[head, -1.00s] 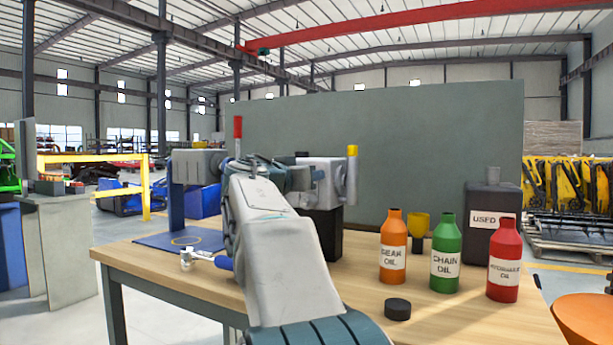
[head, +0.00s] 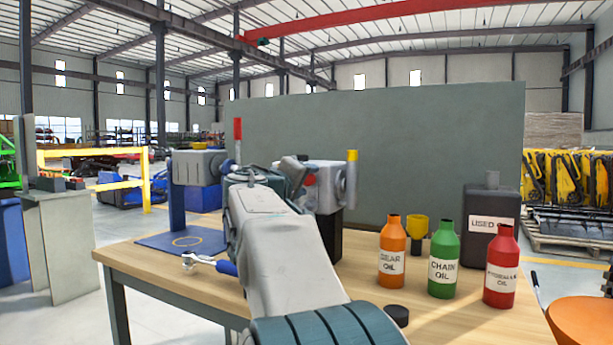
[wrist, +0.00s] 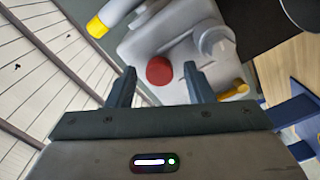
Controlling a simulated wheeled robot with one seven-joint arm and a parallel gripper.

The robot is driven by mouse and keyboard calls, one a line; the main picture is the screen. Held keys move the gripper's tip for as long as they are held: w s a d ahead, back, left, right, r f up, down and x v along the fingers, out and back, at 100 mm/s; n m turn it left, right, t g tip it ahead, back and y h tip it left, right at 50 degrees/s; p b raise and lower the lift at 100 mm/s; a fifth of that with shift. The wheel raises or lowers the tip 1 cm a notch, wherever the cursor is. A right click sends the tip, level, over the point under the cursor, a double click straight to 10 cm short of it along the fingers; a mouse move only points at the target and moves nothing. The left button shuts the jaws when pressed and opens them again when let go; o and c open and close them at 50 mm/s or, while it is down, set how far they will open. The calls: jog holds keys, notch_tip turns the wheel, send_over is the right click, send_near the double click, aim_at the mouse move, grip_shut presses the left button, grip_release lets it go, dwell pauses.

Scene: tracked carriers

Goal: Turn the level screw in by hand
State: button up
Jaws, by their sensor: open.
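A light grey housing (head: 328,174) with a yellow-capped post stands on a black block at the back of the bench. A round red screw head (wrist: 159,70) sits on its face in the wrist view; a bit of red also shows in the head view (head: 309,180). I take it to be the level screw, though no label shows. My gripper (wrist: 160,76) is open and faces the housing, with the red head between its fingertips in the picture. I cannot tell how far off it is. In the head view my arm hides part of the housing.
A wrench (head: 208,264) with a blue handle lies on the bench. A second grey housing (head: 198,167) stands on a blue stand at left. Oil bottles (head: 391,254), a yellow funnel (head: 418,230), a used-oil can (head: 488,250) and a black cap (head: 397,315) stand at right.

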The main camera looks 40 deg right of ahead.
jog(key=n+p, duration=0.1)
jog(key=n, duration=0.1)
jog(key=n+p, duration=0.2)
jog(key=n, duration=0.1)
jog(key=shift+r+n, duration=0.3)
jog(key=shift+r, duration=0.05)
jog(key=n+p, duration=0.1)
jog(key=n, duration=0.1)
jog(key=shift+f+n, duration=0.2)
jog(key=shift+n, duration=0.2)
jog(key=n+p, duration=0.3)
jog(key=shift+r, duration=0.3)
jog(key=n+p, duration=0.3)
jog(key=n, duration=0.1)
jog(key=shift+n+p, duration=0.5)
jog(key=shift+n, duration=0.3)
jog(key=shift+f+n, duration=0.25)
jog(key=shift+n, duration=0.15)
jog(key=shift+f, duration=0.15)
